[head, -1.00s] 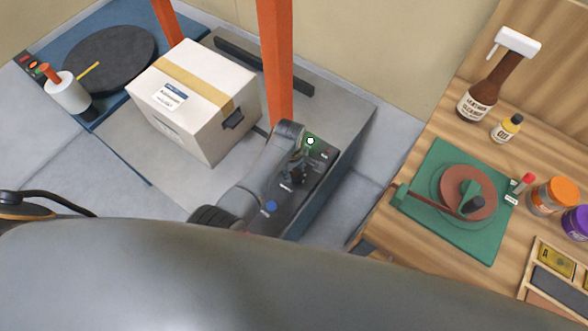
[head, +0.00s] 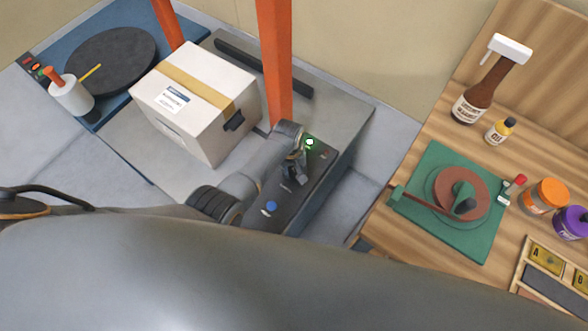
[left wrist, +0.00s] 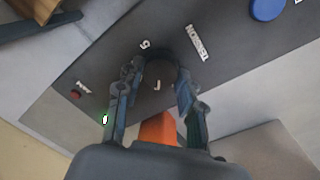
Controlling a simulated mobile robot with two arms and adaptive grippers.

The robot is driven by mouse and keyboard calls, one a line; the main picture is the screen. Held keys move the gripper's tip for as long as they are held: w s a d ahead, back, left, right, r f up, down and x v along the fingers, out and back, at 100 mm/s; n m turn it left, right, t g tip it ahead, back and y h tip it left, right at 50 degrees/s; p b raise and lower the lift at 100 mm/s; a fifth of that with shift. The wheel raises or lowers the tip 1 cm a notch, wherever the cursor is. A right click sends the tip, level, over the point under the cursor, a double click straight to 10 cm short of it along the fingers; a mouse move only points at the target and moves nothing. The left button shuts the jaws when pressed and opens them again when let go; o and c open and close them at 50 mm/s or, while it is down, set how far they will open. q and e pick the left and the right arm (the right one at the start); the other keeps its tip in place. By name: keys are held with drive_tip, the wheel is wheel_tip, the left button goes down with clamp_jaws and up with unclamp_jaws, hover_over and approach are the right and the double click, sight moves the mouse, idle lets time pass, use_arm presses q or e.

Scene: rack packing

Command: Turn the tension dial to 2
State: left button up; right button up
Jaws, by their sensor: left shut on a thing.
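The dark tension dial (left wrist: 160,62) is between the fingers of my left gripper (left wrist: 157,84) in the left wrist view. The gripper is shut on it. The word TENSION (left wrist: 197,42) is printed beside it, and one or two digits show near the fingers. The dial's pointer and setting cannot be read. In the head view my left gripper (head: 294,168) reaches down to the dark control panel (head: 275,224) and hides the dial. My right gripper is not in view.
The panel carries a blue button (head: 271,206) and a lit green lamp (head: 309,142). An orange post (head: 274,65) and a taped carton (head: 190,100) stand close by. A wooden bench (head: 405,150) with bottles, jars and a green mat (head: 420,165) is at right.

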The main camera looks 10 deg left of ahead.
sight(292, 173)
use_arm(q)
drive_tip(key=shift+m, duration=0.4)
drive_tip(key=o, duration=1.2)
drive_tip(key=r, duration=1.2)
drive_tip(key=shift+s+a, duration=0.1)
drive_tip(key=shift+a, duration=0.25)
drive_tip(key=shift+f, duration=0.1)
